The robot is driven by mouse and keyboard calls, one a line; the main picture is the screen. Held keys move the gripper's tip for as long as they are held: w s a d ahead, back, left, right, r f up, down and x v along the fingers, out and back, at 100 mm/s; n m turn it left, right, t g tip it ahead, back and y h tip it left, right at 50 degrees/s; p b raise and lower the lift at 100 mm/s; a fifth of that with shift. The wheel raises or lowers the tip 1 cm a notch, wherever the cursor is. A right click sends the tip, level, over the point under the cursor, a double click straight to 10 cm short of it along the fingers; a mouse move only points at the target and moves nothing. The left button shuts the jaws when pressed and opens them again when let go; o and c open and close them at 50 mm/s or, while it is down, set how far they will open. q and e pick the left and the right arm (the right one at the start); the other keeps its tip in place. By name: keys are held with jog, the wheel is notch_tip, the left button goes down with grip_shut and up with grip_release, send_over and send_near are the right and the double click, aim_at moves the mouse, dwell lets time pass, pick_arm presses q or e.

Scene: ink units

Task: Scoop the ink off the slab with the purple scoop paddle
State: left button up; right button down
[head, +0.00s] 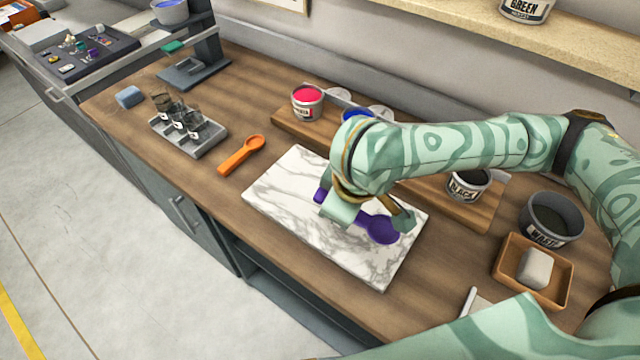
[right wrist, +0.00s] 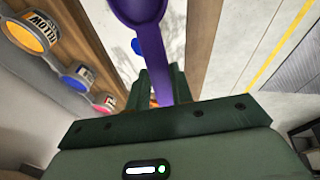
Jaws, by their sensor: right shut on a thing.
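The purple scoop paddle (head: 383,231) is over the white marble slab (head: 290,195), its bowl toward the slab's right side. My right gripper (head: 352,212) is shut on its handle. In the right wrist view the paddle (right wrist: 152,50) stands up from between the fingers (right wrist: 160,88), its bowl at the top edge. A small blue ink patch (right wrist: 137,46) shows beside the handle on the slab in that view. In the head view my right arm and gripper hide part of the slab, and I see no ink there. Whether the bowl touches the slab I cannot tell. My left gripper is out of view.
An orange scoop (head: 241,155) lies left of the slab. A tray of small jars (head: 210,145) stands beyond it. A waste pot (head: 551,220) and wooden tray (head: 503,265) stand right.

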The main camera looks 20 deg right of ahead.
aim_at(315, 195)
jog(key=a+n+t+y+p, duration=0.1)
jog(key=n, duration=0.2)
jog(key=shift+a+y, duration=0.2)
jog(key=shift+y, duration=0.1)
jog(key=w+a+n+y+p, duration=0.1)
jog(key=n+y, duration=0.1)
jog(key=n, duration=0.1)
jog(key=w+a+n+y+p, duration=0.1)
jog(key=n+y+p, duration=0.1)
jog(key=w+n+y+p, duration=0.1)
jog(key=n+y, duration=0.1)
jog(key=n, duration=0.1)
jog(key=shift+w+a+f+n+y, duration=0.15)
jog(key=shift+a+f+n+y, duration=0.15)
jog(key=shift+a, duration=0.1)
jog(key=shift+w+d+f+n+y+p, duration=0.15)
jog(key=shift+w+n+y+p, duration=0.15)
jog(key=shift+n+y+p, duration=0.25)
jog(key=shift+w+d+f+n+y+p, duration=0.2)
jog(key=shift+f+n+y+p, duration=0.1)
jog(key=shift+y, duration=0.15)
jog(key=f+b, duration=0.2)
jog(key=w+d+f+b, duration=0.1)
jog(key=f+b, duration=0.3)
jog(key=shift+w+d+f, duration=0.1)
jog(key=shift+w+d, duration=0.15)
jog(key=shift+d, duration=0.15)
